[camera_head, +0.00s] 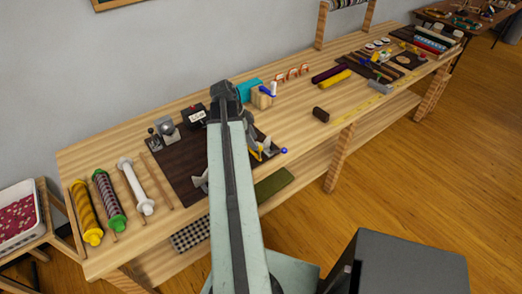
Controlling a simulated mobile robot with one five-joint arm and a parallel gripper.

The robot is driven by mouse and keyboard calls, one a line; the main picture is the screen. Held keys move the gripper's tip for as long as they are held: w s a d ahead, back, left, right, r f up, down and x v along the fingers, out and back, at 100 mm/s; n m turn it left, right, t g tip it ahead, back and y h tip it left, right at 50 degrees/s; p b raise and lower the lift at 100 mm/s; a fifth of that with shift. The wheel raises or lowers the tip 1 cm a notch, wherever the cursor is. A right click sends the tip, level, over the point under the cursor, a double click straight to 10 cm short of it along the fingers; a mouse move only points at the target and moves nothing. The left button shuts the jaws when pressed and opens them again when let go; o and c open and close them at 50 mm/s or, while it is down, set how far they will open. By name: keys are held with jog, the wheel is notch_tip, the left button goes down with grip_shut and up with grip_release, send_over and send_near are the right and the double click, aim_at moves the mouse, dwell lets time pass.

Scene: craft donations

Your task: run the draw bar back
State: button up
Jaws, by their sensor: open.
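My pale green arm rises from the bottom centre to a dark joint above the bench. I cannot make out my gripper or its fingertips; the arm hides what lies behind it. On a dark brown mat (172,164) stands a grey metal device (252,137), partly behind the arm on its right side, with yellow near its base and a blue ball end (284,151). A pale grey piece (201,182) shows at the arm's left edge. I cannot tell which part is the draw bar or its position.
A grey tool (167,130) and a black box with a white label (194,117) stand on the mat. Several rolls, including a green one (109,203), lie at the bench's left end.

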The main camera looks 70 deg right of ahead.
aim_at(260, 151)
jog(key=b+x, duration=0.6)
jog(key=x, duration=0.1)
jog(key=shift+w+f+b, duration=0.1)
jog(key=shift+b, duration=0.3)
jog(key=shift+s+f+b, duration=0.2)
jog(key=shift+f+b, duration=0.15)
jog(key=shift+r, duration=0.1)
grip_shut()
dwell(0.6)
